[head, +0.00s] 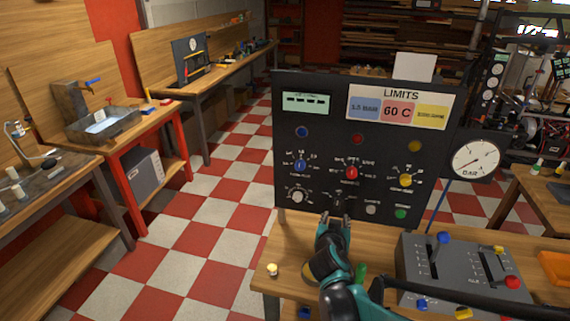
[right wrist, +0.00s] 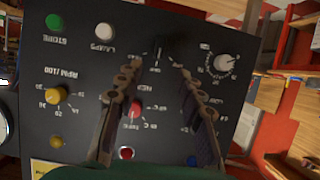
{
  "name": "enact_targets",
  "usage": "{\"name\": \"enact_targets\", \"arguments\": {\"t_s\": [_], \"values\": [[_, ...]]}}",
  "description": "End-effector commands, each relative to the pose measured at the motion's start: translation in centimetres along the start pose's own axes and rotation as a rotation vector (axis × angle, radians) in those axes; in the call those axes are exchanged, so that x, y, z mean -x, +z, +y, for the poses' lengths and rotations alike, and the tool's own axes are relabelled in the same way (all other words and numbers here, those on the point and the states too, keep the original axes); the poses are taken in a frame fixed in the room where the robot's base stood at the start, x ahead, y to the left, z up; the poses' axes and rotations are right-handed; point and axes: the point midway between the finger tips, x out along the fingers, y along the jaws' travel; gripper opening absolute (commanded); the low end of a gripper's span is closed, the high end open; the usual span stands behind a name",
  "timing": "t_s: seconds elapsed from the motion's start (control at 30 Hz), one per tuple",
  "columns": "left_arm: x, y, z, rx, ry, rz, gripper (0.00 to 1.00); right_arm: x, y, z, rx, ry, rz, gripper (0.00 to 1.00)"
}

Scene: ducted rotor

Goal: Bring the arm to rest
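My right gripper (head: 336,222) is in front of the lower part of the black control panel (head: 322,135), above the wooden table. In the right wrist view my right gripper (right wrist: 158,68) has its two fingers spread apart, with nothing between them. The panel fills most of that view, upside down, with the red knob (right wrist: 135,107) seen between the fingers. I cannot tell whether the fingertips touch the panel. My left gripper is not in the head view.
A grey lever box (head: 418,275) stands on the table (head: 285,245) right of my arm. A pressure gauge (head: 475,159) is at the panel's right edge. A small yellow-topped piece (head: 272,270) is at the table's left. Checkered floor (head: 205,235) is open to the left.

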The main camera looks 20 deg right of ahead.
Motion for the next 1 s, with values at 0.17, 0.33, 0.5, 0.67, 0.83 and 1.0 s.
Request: {"name": "enact_targets", "arguments": {"t_s": [0.17, 0.33, 0.5, 0.67, 0.83, 1.0], "values": [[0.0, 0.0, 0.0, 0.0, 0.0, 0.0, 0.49, 0.9, 0.3, 0.0, 0.012, -0.006, -0.027, 0.38], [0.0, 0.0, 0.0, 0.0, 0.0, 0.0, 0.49, 5.4, 2.4, -0.3, 0.08, -0.053, -0.164, 0.38], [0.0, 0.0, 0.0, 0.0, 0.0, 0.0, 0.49, 12.0, 6.4, -1.2, 0.19, -0.178, -0.35, 0.38], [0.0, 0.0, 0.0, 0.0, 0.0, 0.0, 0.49, 17.6, 9.9, -2.3, 0.282, -0.321, -0.475, 0.38], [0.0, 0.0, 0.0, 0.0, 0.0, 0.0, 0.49, 20.8, 11.9, -3.0, 0.337, -0.418, -0.533, 0.38], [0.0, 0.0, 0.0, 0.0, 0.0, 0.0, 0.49, 21.3, 12.2, -3.1, 0.345, -0.434, -0.542, 0.38]]}}
